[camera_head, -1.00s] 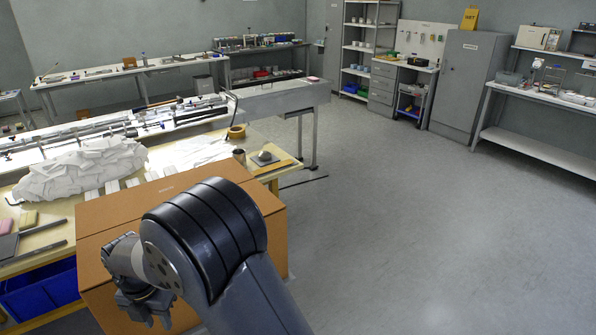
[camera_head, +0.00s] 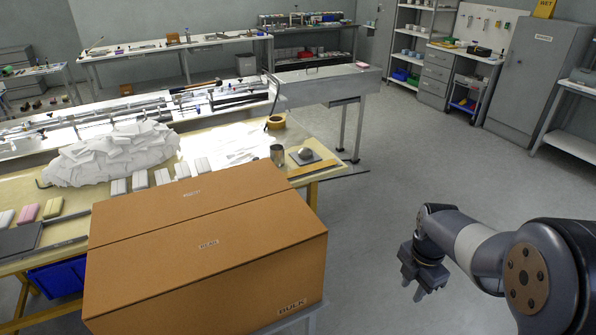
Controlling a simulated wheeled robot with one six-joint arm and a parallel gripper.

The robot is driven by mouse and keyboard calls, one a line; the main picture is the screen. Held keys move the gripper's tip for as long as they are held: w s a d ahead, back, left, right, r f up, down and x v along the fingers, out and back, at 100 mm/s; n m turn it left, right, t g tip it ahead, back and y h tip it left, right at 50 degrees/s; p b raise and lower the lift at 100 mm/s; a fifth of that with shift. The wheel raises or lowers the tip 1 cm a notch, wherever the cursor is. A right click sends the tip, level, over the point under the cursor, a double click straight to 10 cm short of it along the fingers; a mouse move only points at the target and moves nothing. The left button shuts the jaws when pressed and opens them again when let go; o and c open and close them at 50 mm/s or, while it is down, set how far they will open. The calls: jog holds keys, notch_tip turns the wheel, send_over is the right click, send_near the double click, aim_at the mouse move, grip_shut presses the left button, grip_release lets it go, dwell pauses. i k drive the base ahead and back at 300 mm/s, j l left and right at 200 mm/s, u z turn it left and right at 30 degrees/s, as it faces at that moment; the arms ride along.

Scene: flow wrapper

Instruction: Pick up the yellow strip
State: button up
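A flat yellow-brown strip (camera_head: 313,168) lies on the right end of the work table, along its edge, next to a grey plate with a rounded grey lump (camera_head: 305,154). My gripper (camera_head: 419,288) hangs over the floor to the right of the table and the cardboard box, fingers pointing down. It is well apart from the strip and nearer to the camera. Its fingers look parted, with nothing between them.
A large closed cardboard box (camera_head: 207,258) stands in front of the table. A metal cup (camera_head: 277,154), a tape roll (camera_head: 276,121), a white heap (camera_head: 110,155) and several small packs are on the table. Open floor (camera_head: 400,185) lies to the right.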

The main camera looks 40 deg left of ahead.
aim_at(289, 174)
jog(key=i+l, duration=0.1)
jog(key=i, duration=0.45)
jog(key=i+l, duration=0.15)
jog(key=i, duration=0.4)
jog(key=i+l, duration=0.1)
jog(key=i, duration=0.45)
jog(key=i+j+u, duration=0.2)
jog(key=u, duration=0.3)
jog(key=i+u, duration=0.45)
jog(key=i+l+u, duration=0.1)
jog(key=i+u, duration=0.25)
jog(key=u, duration=0.15)
jog(key=i+l+u, duration=0.15)
jog(key=i+u, duration=0.15)
jog(key=u, duration=0.15)
jog(key=i+j+u, duration=0.2)
jog(key=i+u, duration=1.05)
